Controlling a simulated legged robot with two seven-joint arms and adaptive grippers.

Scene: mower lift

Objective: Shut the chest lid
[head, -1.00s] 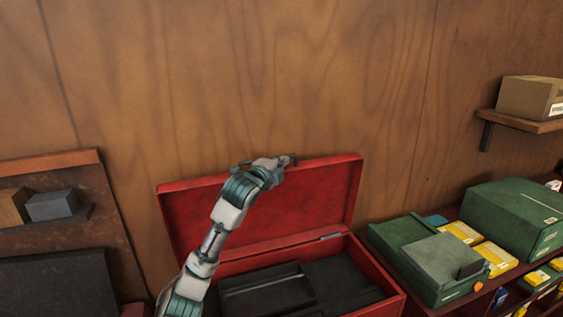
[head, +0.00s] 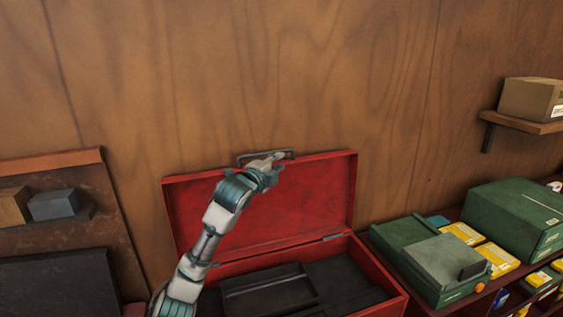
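The red chest (head: 376,272) stands open against the wooden wall, with black trays (head: 270,291) inside. Its lid (head: 310,205) stands up, showing its red inner face, and a dark handle (head: 286,152) sits on its top edge. My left arm comes in from the lower left and crosses in front of the lid. My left gripper (head: 274,160) is at the lid's top edge, by the handle. Its fingers are too small to tell whether they are open or shut, or whether they touch the handle. My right gripper is out of view.
Green cases (head: 430,262) and yellow boxes (head: 492,256) crowd the surface to the right of the chest. A cardboard box (head: 531,98) sits on a wall shelf at the upper right. A brown rack (head: 93,215) with blocks is on the left.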

